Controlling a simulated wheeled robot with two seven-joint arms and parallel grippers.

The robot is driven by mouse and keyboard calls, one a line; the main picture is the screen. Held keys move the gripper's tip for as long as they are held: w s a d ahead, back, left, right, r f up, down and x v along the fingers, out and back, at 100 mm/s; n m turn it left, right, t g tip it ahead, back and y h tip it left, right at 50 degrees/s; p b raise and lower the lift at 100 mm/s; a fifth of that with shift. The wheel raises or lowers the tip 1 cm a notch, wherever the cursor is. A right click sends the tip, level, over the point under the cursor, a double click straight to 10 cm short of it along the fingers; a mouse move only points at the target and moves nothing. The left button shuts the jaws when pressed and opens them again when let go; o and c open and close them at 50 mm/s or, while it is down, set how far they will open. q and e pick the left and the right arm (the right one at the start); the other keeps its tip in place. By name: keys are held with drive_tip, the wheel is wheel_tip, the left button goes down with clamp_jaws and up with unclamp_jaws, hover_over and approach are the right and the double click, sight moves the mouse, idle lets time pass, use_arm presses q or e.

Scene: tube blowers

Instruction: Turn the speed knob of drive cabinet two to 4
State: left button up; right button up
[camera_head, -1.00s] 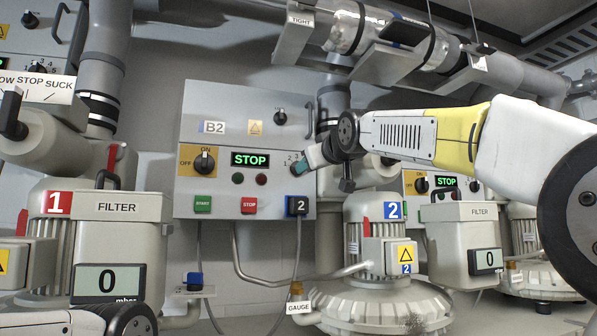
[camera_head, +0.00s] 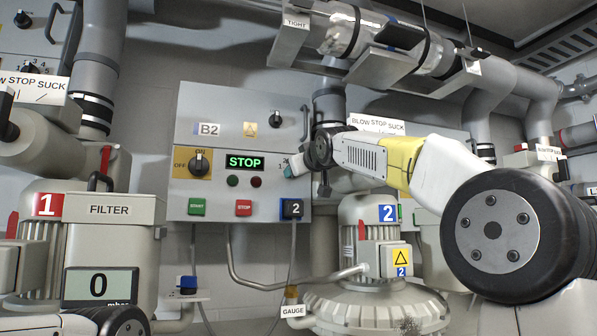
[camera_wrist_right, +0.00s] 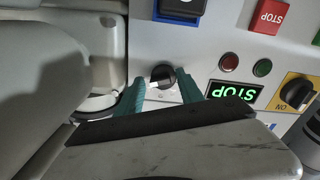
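Drive cabinet two, labelled B2 (camera_head: 225,108), is a grey box on the wall with a green STOP display (camera_head: 245,161). Its speed knob (camera_wrist_right: 163,76) is black with a white pointer and shows upside down in the right wrist view. In the head view my gripper hides the knob and most of its scale. My right gripper (camera_wrist_right: 161,82) has its teal fingers apart, one on each side of the knob. I cannot tell whether they touch it. In the head view the right gripper (camera_head: 290,167) is at the cabinet's right edge. My left gripper is out of view.
The ON/OFF switch (camera_head: 200,162), green START button (camera_head: 197,207), red STOP button (camera_head: 243,208) and blue-black box marked 2 (camera_head: 291,208) are close by. Blower two (camera_head: 368,240) stands below right. A filter unit (camera_head: 110,210) and pipes are at left.

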clamp_jaws()
drive_tip(key=shift+n, duration=0.3)
drive_tip(key=shift+r+n, duration=0.2)
drive_tip(key=shift+n, duration=2.9)
drive_tip(key=shift+o, duration=1.4)
unclamp_jaws()
